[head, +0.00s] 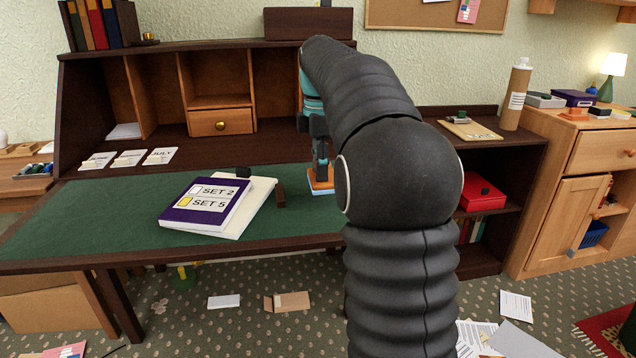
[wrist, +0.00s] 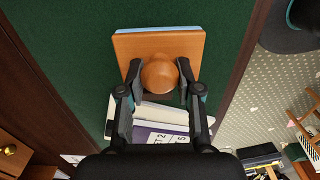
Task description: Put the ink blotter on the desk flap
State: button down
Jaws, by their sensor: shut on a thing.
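The ink blotter (wrist: 190,45) is a square orange-brown wooden block with a round knob and a pale blue underside edge. In the wrist view my gripper (wrist: 160,72) is shut on its knob, one finger on each side. In the head view the blotter (head: 318,184) is upright under my gripper (head: 321,166), over the right part of the green desk flap (head: 120,210). It is on or just above the green surface; I cannot tell which. My arm hides the flap's right end.
A purple book (head: 195,215) labelled SET 2 and SET 5 lies on a cream folder left of the blotter. A small drawer (head: 220,122) is behind. The flap's left part is clear.

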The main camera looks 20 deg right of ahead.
jog(key=shift+a+f+b, duration=0.15)
jog(key=shift+f+b, duration=1)
jog(key=shift+f, duration=0.75)
jog(key=shift+f, duration=0.15)
jog(key=c, duration=0.8)
grip_release()
notch_tip(320, 180, up, 12)
jog(key=shift+w+f+p, duration=0.1)
jog(key=shift+w+p, duration=0.05)
jog(key=shift+p, duration=1.05)
jog(key=shift+r, duration=0.25)
